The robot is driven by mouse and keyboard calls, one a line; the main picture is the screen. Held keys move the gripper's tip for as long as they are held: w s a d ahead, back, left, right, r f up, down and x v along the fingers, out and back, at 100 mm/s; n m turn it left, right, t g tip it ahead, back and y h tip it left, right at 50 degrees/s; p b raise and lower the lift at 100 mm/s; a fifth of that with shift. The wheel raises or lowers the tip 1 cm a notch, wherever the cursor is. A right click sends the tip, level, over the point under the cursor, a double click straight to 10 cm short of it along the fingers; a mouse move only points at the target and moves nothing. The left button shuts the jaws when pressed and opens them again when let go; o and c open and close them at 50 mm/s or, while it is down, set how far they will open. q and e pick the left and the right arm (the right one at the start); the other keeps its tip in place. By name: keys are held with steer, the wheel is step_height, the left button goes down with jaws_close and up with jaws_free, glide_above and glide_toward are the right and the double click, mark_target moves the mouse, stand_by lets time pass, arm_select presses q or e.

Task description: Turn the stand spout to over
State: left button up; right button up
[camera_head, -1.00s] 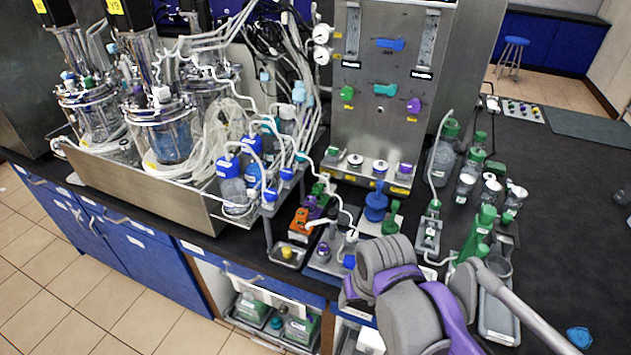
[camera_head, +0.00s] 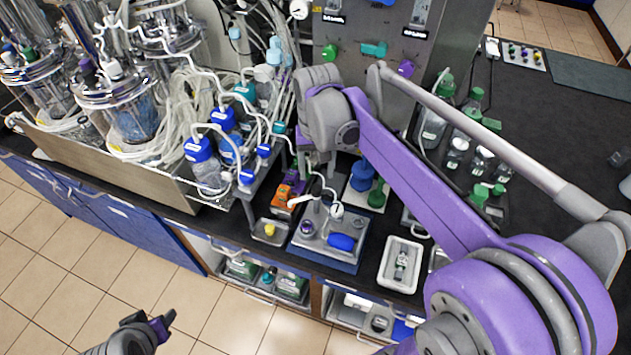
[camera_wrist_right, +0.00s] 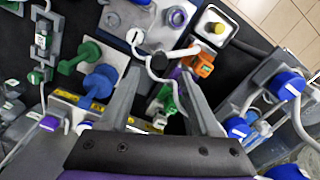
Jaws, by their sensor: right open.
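A low grey stand (camera_head: 318,243) on a blue base sits at the bench's front edge; it also shows in the wrist view (camera_wrist_right: 160,17). A white spout (camera_head: 300,200) reaches left from it, its tip beside the orange device (camera_head: 286,193) and behind the small tray. In the wrist view the spout (camera_wrist_right: 184,52) runs from a dark round knob (camera_wrist_right: 157,63). My right gripper (camera_head: 318,172) is open above and behind the spout; in the wrist view its fingers (camera_wrist_right: 162,82) spread on either side of white tubing, apart from the spout. My left gripper (camera_head: 158,322) is over the floor, its jaws unclear.
A small tray (camera_head: 269,231) with a yellow-capped item stands left of the stand. Blue-capped bottles (camera_head: 199,160) in a rack stand further left. A blue knob part (camera_head: 361,175) and a white tray (camera_head: 401,263) are to the right. Open bench lies at far right.

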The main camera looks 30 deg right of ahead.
mark_target(316, 188)
step_height(316, 188, down, 6)
steer(key=shift+w+f, duration=0.1)
steer(key=shift+w, duration=0.05)
steer(key=shift+c, duration=0.3)
jaws_close()
stand_by(1.3)
